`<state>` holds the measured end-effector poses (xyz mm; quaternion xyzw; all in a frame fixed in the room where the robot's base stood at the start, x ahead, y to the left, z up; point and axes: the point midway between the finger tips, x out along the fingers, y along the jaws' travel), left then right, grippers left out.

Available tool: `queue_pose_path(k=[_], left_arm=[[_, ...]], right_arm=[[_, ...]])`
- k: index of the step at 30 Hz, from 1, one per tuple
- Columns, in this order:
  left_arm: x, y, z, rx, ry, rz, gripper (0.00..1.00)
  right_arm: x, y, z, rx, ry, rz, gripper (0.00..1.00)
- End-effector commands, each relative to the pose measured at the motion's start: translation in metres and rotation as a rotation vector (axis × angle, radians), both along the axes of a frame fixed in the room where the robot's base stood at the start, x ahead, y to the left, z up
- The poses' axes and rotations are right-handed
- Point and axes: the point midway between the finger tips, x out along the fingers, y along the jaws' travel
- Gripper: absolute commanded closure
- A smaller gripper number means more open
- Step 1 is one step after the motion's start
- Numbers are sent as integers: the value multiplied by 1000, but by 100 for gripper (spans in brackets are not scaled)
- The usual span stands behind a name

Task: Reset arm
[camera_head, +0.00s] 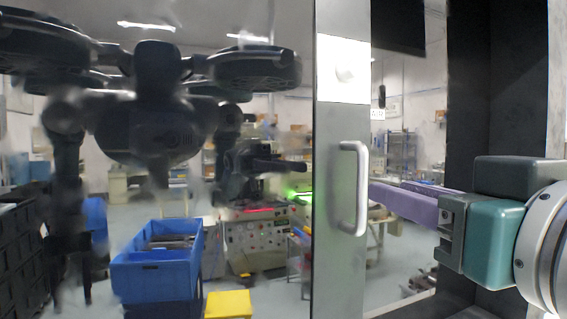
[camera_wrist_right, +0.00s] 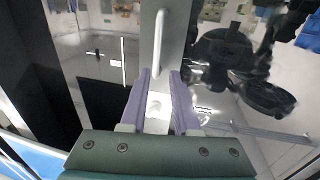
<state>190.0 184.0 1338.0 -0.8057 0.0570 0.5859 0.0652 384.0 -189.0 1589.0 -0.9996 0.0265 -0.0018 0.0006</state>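My right gripper (camera_head: 388,188) comes in from the right in the head view, its purple fingers pointing left toward a metal door frame (camera_head: 340,262). In the right wrist view its two fingers (camera_wrist_right: 160,76) are apart, with nothing held between them. A silver door handle (camera_head: 356,190) stands upright on the frame, just left of the fingertips in the head view. In the wrist view the handle (camera_wrist_right: 159,45) lies beyond the fingertips and looks clear of them. My left gripper is in neither view.
A glass panel left of the frame shows a blurred dark machine shape (camera_head: 155,125), seemingly a reflection. A blue crate (camera_head: 158,278), a yellow box (camera_head: 228,304) and a control cabinet (camera_head: 250,243) appear in the glass area. A dark panel (camera_head: 497,85) stands behind my right gripper.

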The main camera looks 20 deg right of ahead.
Motion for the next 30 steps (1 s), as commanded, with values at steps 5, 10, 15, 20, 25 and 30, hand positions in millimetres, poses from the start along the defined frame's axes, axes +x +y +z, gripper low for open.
queue_pose_path(k=[5,10,15,20,25,30], left_arm=[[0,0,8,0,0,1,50],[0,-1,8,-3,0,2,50],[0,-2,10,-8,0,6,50],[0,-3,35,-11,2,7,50],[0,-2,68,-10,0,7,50],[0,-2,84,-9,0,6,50]], right_arm=[[-5,0,1,-1,1,1,70],[-5,1,-1,-1,0,1,70],[-6,0,-3,-2,16,2,70],[-24,0,-48,-15,303,14,70],[-100,4,-124,-57,827,77,70],[-172,5,-158,-93,1168,147,70]])
